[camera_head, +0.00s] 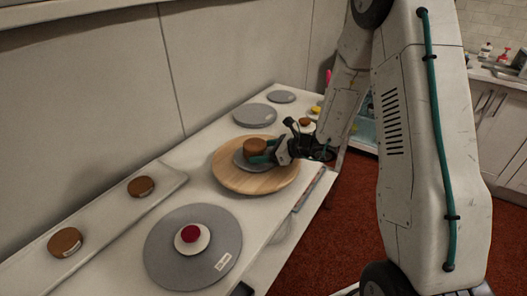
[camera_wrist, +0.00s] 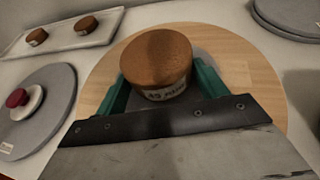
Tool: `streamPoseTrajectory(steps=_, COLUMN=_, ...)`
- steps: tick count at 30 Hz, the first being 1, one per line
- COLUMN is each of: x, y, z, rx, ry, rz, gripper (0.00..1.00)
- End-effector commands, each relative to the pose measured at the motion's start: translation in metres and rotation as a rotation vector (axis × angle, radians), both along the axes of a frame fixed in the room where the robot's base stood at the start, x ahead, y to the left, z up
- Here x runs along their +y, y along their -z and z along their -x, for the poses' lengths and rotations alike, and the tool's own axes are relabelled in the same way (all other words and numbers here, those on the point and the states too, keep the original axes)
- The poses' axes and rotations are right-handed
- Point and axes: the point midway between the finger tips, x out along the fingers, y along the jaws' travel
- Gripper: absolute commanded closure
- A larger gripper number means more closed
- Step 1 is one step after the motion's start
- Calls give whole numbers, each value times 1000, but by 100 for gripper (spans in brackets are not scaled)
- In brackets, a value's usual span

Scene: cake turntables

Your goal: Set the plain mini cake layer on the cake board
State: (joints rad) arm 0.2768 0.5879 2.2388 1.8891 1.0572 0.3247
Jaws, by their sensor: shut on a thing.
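A brown mini cake layer (camera_head: 256,146) is between the green fingers of my gripper (camera_head: 263,151). In the wrist view the cake layer (camera_wrist: 157,58) is upright, with a pale label on its side that is only partly readable. My gripper (camera_wrist: 158,88) is shut on it from both sides. The cake is over a grey round board (camera_head: 240,162) on a wooden turntable (camera_head: 238,184); the board (camera_wrist: 205,62) is partly hidden by the cake and gripper. I cannot tell whether the cake touches the board.
A pale tray (camera_head: 108,222) at left holds two brown cakes (camera_head: 141,186). A grey turntable (camera_head: 165,255) in front carries a white disc with a red top (camera_head: 191,235). Grey discs (camera_head: 255,115) and another small brown cake (camera_head: 305,122) are at the far end.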

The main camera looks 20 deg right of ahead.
Motion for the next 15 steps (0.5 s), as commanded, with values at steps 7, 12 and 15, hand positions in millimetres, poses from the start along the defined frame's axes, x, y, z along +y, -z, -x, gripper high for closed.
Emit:
streamPoseTrajectory(steps=7, x=-2, y=3, z=0, rx=1, ry=4, rz=0, gripper=7)
streamPoseTrajectory(steps=12, x=-2, y=3, z=0, rx=1, ry=4, rz=0, gripper=7)
streamPoseTrajectory(steps=15, x=-2, y=1, z=0, rx=0, ry=3, rz=0, gripper=7)
